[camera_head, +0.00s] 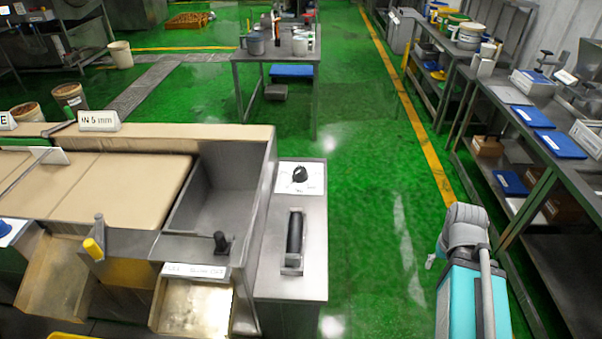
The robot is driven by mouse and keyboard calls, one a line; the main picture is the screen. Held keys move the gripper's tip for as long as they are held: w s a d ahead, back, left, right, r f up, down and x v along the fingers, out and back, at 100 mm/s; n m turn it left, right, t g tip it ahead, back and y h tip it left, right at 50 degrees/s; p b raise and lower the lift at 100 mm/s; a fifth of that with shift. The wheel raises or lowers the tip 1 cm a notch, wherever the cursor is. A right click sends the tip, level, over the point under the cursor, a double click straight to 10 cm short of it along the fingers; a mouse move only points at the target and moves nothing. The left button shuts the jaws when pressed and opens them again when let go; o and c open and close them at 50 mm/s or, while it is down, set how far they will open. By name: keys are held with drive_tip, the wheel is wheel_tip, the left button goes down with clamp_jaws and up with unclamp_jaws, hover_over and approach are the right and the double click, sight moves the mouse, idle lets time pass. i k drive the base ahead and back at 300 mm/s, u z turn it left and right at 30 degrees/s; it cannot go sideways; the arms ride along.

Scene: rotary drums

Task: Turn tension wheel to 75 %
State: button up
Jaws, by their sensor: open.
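A black knob (299,174) sits on a white dial plate at the top of the grey metal panel (307,277), right of the sieving machine. Marks around the knob are too small to read. Below it, a black cylindrical handle or roller (295,232) sits in a slot-like bracket. No label shows clearly which of these is the tension wheel. My arm, with teal and grey links, stands at the lower right, apart from the panel. My gripper is not visible in this view.
An open metal trough (222,195) lies left of the panel, with a tan surface beyond it. A small bench (276,50) stands at the back. A long workbench (536,125) lines the right side. Green floor (375,200) is clear between panel and workbench.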

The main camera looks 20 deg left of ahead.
sight(300, 174)
drive_tip(key=u, duration=0.05)
drive_tip(key=i, duration=0.9)
drive_tip(key=z, duration=0.05)
